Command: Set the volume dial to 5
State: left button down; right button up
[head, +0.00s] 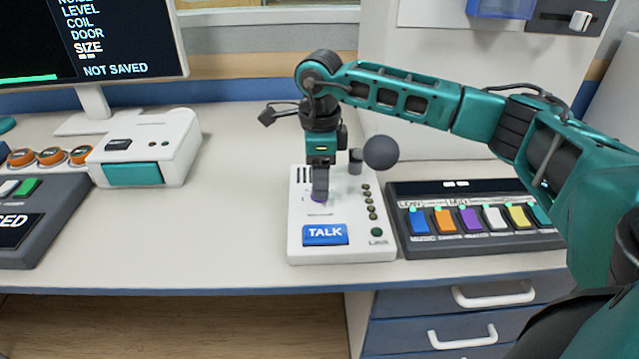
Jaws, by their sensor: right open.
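A white intercom box (341,254) with a blue TALK button (325,234) sits on the desk. My left gripper is not in view.
A grey ball microphone (381,153) stands at the intercom's back, close to my right gripper. A dark panel of coloured buttons (480,247) lies to the right. A white device with a teal front (150,150) is at left, below a monitor (90,40). Desk between is clear.

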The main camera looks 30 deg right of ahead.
jog(key=shift+f, duration=0.9)
jog(key=shift+c, duration=0.2)
jog(key=shift+c, duration=1.4)
jog(key=c, duration=0.7)
jog(key=shift+c, duration=0.2)
